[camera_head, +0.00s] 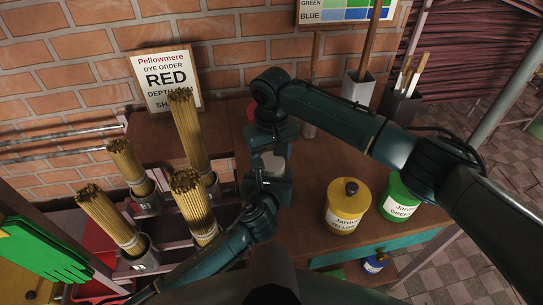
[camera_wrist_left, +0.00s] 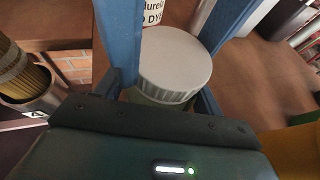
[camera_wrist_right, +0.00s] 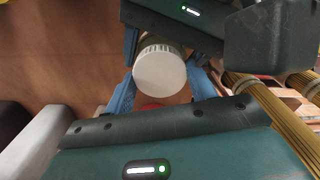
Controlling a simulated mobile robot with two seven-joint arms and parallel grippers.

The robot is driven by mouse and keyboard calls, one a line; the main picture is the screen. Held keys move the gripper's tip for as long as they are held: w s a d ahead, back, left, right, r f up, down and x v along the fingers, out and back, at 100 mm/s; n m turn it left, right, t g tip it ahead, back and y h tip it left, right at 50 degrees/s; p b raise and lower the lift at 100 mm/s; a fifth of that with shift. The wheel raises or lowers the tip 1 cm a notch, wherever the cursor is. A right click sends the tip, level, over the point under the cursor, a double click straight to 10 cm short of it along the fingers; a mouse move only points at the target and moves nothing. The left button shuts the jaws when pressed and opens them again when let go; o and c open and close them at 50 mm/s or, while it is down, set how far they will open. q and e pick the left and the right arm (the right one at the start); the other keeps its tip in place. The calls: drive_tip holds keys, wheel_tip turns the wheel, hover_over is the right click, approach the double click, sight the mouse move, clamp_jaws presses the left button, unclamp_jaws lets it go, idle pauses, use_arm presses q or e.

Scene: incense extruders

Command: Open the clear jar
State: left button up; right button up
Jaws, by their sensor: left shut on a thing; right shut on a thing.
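The clear jar's pale lid (camera_head: 272,162) shows between my two grippers in the head view. It is a round, ribbed lid in the left wrist view (camera_wrist_left: 174,62) and the right wrist view (camera_wrist_right: 160,70). My left gripper (camera_head: 270,185) is shut on the clear jar from the near side. Most of the jar body is hidden; a small greenish part (camera_wrist_left: 155,97) shows under the lid. My right gripper (camera_head: 272,138) comes from the far side, shut with its fingers on either side of the lid. The lid looks seated on the jar, but finger contact is partly hidden.
A yellow dye jar (camera_head: 346,222) and a green dye jar (camera_head: 402,185) stand right on the brown bench (camera_head: 310,175). Several incense bundles (camera_head: 190,125) stand in metal holders at left. A partly hidden red jar (camera_head: 251,111) is behind my right gripper. A sign (camera_head: 165,82) leans at the back.

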drive_tip(key=shift+n, duration=0.9)
drive_tip(key=o, duration=1.1)
drive_tip(key=shift+r, duration=2.25)
drive_tip(key=shift+c, duration=0.4)
drive_tip(key=m, duration=0.2)
drive_tip(key=r+m, duration=0.1)
drive_tip(key=m, duration=0.3)
drive_tip(key=shift+r, duration=0.35)
drive_tip(key=m, duration=0.2)
drive_tip(key=r+m, duration=0.1)
drive_tip(key=m, duration=0.4)
drive_tip(key=shift+r, duration=0.4)
drive_tip(key=shift+f+m, duration=0.3)
drive_tip(key=shift+f, duration=3.7)
